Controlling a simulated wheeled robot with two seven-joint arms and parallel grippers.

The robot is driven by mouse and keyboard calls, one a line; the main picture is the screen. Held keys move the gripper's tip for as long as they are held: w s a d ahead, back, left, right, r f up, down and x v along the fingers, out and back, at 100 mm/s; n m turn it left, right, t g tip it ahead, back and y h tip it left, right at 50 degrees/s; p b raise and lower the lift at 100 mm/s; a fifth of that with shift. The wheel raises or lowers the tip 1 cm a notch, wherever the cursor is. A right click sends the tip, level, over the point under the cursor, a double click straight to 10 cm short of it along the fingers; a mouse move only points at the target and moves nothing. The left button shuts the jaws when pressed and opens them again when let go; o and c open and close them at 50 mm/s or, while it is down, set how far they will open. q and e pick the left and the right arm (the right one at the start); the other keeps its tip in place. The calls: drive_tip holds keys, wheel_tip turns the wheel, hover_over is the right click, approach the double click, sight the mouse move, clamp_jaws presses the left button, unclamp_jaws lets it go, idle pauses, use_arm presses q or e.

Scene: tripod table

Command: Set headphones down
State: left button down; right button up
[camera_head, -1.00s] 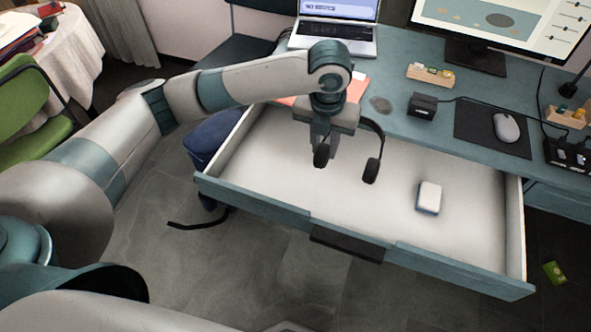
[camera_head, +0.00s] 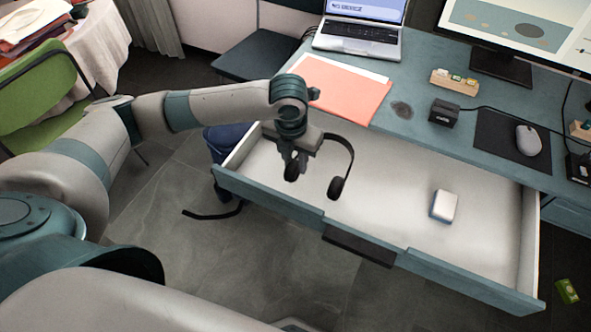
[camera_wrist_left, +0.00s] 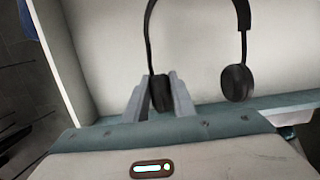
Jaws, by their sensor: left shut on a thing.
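The black headphones (camera_head: 337,187) hang from my left gripper (camera_head: 293,172) over the left part of the open drawer (camera_head: 390,203). The gripper is shut on one ear cup. The headband arcs to the right of the gripper and the other ear cup hangs free. In the left wrist view the headphones (camera_wrist_left: 237,82) show with one ear cup between the fingers (camera_wrist_left: 160,92). Whether the headphones touch the drawer floor, I cannot tell. My right gripper is not in view.
A small white box (camera_head: 444,206) lies in the drawer's right part. The drawer floor between it and the headphones is clear. On the desk above are a salmon folder (camera_head: 340,88), a laptop (camera_head: 362,32), a black box (camera_head: 443,113) and a mouse (camera_head: 528,140).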

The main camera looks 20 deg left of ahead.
use_arm(q)
drive_tip(key=shift+f, duration=2)
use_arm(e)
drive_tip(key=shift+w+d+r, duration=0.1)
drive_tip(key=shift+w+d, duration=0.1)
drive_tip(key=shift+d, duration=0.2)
use_arm(q)
drive_tip(key=shift+f, duration=0.1)
drive_tip(key=c, duration=1.5)
unclamp_jaws()
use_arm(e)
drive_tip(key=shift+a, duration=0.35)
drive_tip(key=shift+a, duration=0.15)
